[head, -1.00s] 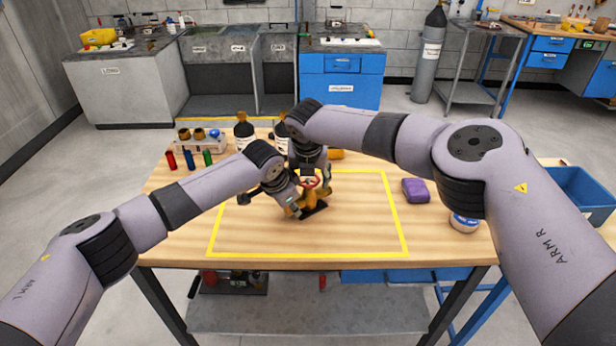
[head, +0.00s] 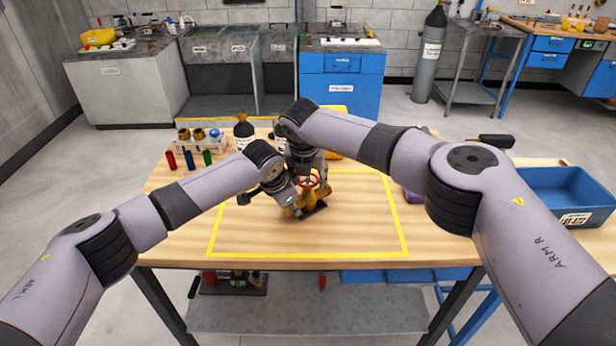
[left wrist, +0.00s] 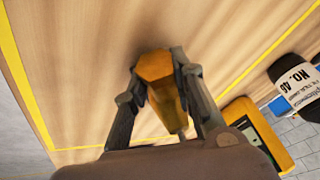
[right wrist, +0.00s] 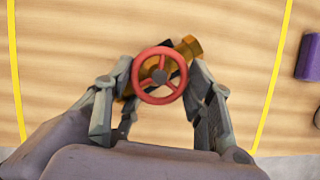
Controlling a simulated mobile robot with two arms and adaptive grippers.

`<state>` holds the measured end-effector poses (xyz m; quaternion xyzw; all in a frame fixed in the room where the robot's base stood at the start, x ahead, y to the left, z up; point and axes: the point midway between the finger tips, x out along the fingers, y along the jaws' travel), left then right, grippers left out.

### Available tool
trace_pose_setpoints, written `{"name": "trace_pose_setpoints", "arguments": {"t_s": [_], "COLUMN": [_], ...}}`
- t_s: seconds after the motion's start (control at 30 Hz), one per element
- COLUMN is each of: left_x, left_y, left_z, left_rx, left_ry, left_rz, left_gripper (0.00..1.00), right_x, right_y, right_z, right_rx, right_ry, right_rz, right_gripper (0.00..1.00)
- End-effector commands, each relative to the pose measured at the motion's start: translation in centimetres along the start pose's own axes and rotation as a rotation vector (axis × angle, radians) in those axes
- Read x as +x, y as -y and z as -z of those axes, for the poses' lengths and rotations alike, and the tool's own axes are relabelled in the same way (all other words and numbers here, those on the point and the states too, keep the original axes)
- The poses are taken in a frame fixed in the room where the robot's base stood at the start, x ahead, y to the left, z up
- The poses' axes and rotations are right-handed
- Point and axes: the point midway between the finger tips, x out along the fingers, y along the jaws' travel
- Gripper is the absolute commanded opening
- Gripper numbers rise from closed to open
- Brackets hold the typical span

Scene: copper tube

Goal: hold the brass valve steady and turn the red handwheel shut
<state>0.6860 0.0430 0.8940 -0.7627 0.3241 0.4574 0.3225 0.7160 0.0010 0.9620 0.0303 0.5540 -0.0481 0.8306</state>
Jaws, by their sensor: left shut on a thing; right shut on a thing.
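The brass valve (head: 308,208) sits on its dark base inside the yellow outline on the table. Its hexagonal end (left wrist: 157,72) lies between the fingers of my left gripper (left wrist: 160,80), which is shut on the valve from the left. The red handwheel (right wrist: 159,75) is on top of the valve; it also shows in the head view (head: 312,181). My right gripper (right wrist: 160,80) comes from above with a finger on each side of the wheel and is shut on it. My arms partly hide the valve in the head view.
A rack with small fittings (head: 200,146) and coloured cylinders stand at the back left. A labelled bottle (left wrist: 300,85) and a yellow device (left wrist: 257,130) are behind the valve. A purple block (right wrist: 309,57) lies to the right. A blue bin (head: 565,195) stands far right.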

Motion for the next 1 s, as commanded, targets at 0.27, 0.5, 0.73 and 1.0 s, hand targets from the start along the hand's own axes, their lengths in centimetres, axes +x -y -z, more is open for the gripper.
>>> {"name": "trace_pose_setpoints", "arguments": {"t_s": [0.27,0.5,0.73,1.0], "left_x": [0.01,0.02,0.02,0.01], "left_y": [-0.2,-0.22,-0.22,-0.2], "left_z": [0.18,0.19,0.19,0.17], "left_rx": [0.002,0.002,0.002,0.001], "left_ry": [-0.003,-0.004,-0.004,-0.003], "left_rz": [-0.002,-0.003,-0.003,-0.003], "left_gripper": [0.0,0.0,0.0,0.0], "right_x": [-0.09,-0.07,-0.04,-0.01], "right_y": [-0.17,-0.11,-0.01,0.08], "right_z": [0.09,0.08,0.06,0.02], "right_rx": [0.042,0.042,0.042,0.042], "right_ry": [-0.003,-0.003,-0.003,-0.002], "right_rz": [0.009,0.01,0.012,0.013], "right_gripper": [0.21,0.21,0.64,0.7]}}
